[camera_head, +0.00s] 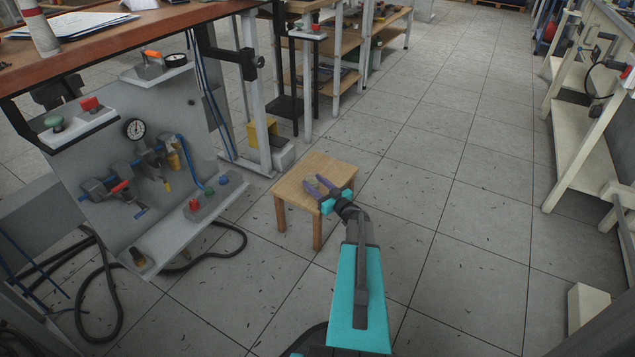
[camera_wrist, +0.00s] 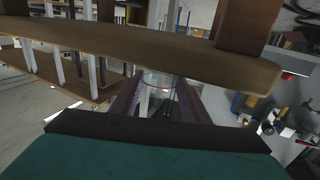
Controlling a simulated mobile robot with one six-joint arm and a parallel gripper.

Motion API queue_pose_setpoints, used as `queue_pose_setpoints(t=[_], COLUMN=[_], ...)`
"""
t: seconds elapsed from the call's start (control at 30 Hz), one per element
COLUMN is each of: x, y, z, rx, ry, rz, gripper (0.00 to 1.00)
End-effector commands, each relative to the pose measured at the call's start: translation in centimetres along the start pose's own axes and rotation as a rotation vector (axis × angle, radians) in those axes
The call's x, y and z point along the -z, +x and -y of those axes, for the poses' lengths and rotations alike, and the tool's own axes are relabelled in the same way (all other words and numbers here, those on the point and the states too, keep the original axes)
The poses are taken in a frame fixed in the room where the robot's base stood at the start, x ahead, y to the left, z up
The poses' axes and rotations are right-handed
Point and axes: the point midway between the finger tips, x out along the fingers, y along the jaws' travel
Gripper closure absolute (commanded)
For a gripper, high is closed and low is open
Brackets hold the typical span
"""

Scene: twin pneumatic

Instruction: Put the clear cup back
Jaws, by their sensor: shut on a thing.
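A clear cup (camera_wrist: 158,80) shows in the wrist view between the two dark fingers, with a thin red line on it. Its lower part is hard to make out. My gripper (camera_head: 315,182) is shut on the cup. In the head view the gripper is over the top of a small wooden stool (camera_head: 292,190), and the cup is too small and see-through there to make out clearly. In the wrist view the stool (camera_wrist: 110,43) crosses the upper part as a brown slab, close to the cup. I cannot tell whether the cup touches it.
A grey pneumatic panel (camera_head: 112,200) with gauges and valves stands at the left, with black hoses (camera_head: 100,290) on the floor. A wooden workbench (camera_head: 120,38) is behind it. White shelving (camera_head: 585,150) stands at the right. The tiled floor (camera_head: 450,200) between is clear.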

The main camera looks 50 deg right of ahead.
Motion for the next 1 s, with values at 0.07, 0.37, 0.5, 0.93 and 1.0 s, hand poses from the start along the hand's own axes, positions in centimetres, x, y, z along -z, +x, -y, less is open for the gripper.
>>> queue_pose_setpoints(t=[0.07, 0.37, 0.5, 0.93, 1.0], x=[-0.1, -0.1, 0.0, 0.5, 0.5], y=[0.0, 0.0, 0.0, -3.8, -4.9], z=[0.0, 0.0, 0.0, 0.0, 0.0], rx=[0.000, 0.000, 0.000, -0.003, -0.002], ry=[0.000, 0.000, 0.000, 0.000, 0.000], rz=[0.000, 0.000, 0.000, 0.001, 0.001], gripper=[0.55, 0.40, 0.40, 0.40, 0.40])
